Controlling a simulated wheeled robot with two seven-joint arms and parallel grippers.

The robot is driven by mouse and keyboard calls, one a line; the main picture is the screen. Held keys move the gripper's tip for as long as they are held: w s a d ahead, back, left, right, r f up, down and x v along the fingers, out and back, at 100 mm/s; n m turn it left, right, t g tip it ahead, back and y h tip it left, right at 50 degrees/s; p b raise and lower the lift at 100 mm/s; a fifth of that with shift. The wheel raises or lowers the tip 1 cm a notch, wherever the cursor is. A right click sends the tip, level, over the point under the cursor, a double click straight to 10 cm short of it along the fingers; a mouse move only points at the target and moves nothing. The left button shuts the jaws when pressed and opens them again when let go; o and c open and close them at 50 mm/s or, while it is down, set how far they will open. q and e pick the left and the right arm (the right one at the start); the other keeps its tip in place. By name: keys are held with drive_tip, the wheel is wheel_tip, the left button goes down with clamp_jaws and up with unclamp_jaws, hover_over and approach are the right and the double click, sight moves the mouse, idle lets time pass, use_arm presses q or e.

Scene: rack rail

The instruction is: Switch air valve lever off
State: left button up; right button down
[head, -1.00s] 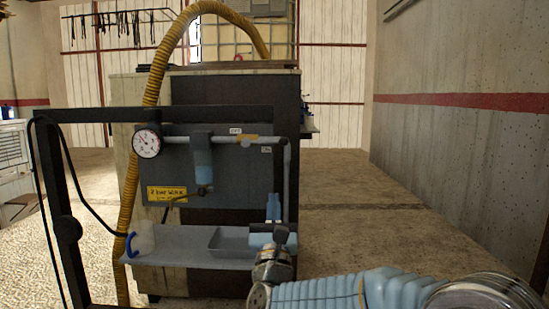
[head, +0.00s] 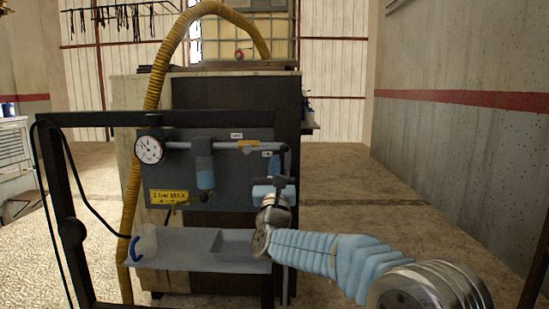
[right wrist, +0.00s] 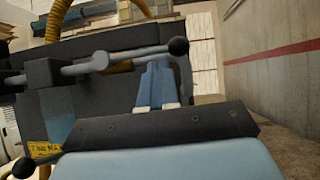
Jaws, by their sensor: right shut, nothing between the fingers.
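The air valve lever (right wrist: 135,56) is a grey bar with a black ball knob (right wrist: 178,46), lying roughly along the pipe in the right wrist view. In the head view, the black knob (head: 283,148) shows at the pipe's right end. My right gripper (head: 274,162) points up just below the knob. Its blue fingers (right wrist: 155,70) are together and empty, just under the lever; I cannot tell whether they touch it. A small white label (head: 237,135) is above the pipe and another (head: 267,153) below it. My left gripper is not in view.
A pressure gauge (head: 149,149) and blue-bowled regulator (head: 205,170) are on the dark panel, with a yellow label (head: 169,197) below. A grey shelf (head: 180,252) sits underneath. A black frame (head: 75,230) stands at left. Floor to the right is clear.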

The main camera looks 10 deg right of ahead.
drive_tip(key=shift+w+r, duration=0.1)
drive_tip(key=shift+r, duration=0.3)
